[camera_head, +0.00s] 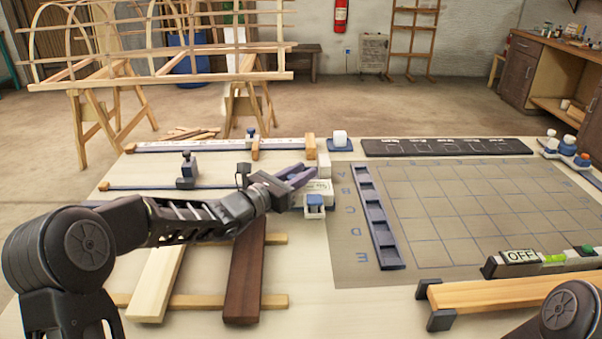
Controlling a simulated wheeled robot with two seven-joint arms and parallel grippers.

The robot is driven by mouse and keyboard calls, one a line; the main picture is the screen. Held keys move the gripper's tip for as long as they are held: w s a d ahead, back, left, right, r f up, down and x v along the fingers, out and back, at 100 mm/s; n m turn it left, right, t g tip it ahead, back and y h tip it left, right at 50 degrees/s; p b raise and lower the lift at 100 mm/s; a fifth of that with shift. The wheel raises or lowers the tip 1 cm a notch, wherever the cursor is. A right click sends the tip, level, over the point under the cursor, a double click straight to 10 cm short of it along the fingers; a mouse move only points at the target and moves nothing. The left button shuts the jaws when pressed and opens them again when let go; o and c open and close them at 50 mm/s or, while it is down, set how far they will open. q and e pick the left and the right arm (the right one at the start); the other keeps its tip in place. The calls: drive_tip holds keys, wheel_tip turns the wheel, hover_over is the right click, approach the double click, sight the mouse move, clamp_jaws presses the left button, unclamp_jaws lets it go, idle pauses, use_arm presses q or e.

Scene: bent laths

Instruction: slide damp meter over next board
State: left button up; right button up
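Two boards lie side by side at the front left, a pale board (157,284) and a dark brown board (244,275), across light battens. A white box with small lettering (318,189) stands just right of them, with a small blue and white block (315,207) at its front. I cannot tell for sure which of these is the damp meter. My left gripper (302,177) reaches over from the left, its purple fingers at the white box's upper left. Whether they touch it or how far they are apart is unclear. My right gripper is out of view.
A rod with a dark blue carriage (187,171) runs behind my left arm. A gridded mat (470,210) with a dark slotted strip (378,220) fills the right. A device reading OFF (520,257) and a wooden bar (500,294) lie at the front right.

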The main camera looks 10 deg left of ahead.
use_arm(q)
clamp_jaws()
idle(1.0)
